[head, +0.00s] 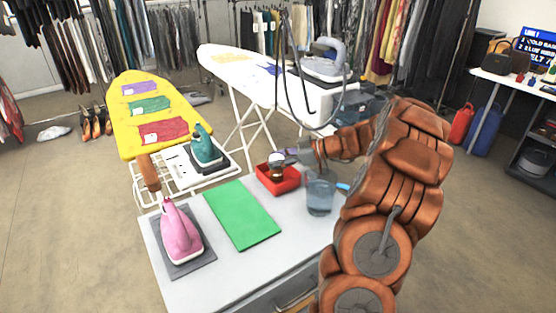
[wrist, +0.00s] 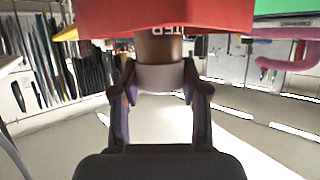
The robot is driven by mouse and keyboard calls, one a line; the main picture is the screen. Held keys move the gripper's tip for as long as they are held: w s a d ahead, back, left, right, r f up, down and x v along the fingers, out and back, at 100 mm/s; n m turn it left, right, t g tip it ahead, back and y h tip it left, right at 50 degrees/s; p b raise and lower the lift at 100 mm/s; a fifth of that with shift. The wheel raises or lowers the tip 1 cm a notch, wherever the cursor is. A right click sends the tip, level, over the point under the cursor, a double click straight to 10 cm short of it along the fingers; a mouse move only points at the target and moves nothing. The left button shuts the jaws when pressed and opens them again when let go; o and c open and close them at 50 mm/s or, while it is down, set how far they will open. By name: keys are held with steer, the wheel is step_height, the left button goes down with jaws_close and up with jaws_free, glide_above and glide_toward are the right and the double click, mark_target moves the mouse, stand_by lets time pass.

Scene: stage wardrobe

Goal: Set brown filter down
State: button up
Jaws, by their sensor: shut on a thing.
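The brown filter (head: 276,174) is a small brown cylinder with a pale band. It stands upright, as far as I can tell, in or just above the red tray (head: 291,186). My gripper (head: 287,158) reaches in from the right and is shut on it. In the wrist view, the two fingers of my gripper (wrist: 160,98) press on both sides of the pale band of the filter (wrist: 161,78). The red tray (wrist: 165,15) fills the top of that view and hides the filter's far end. I cannot tell whether the filter touches the tray floor.
A clear pitcher (head: 320,196) stands close to the right of the tray, below my forearm. A green mat (head: 235,213) lies left of the tray. A pink iron (head: 180,235) rests at the left. A teal iron (head: 205,148) stands behind. The table's front right is bare.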

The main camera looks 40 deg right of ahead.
steer(key=shift+f, duration=0.2)
steer(key=shift+f+b, duration=0.25)
steer(key=shift+b, duration=0.25)
steer(key=o, duration=1.2)
steer(key=shift+c, duration=0.2)
steer(key=shift+r, duration=0.15)
steer(key=shift+r+p, duration=0.15)
steer(key=shift+p, duration=0.25)
steer(key=shift+s+d+r, duration=0.1)
steer(key=shift+s+d, duration=0.05)
steer(key=b+v, duration=0.1)
steer(key=v, duration=1)
steer(key=shift+s+d, duration=0.15)
steer(key=shift+s, duration=0.1)
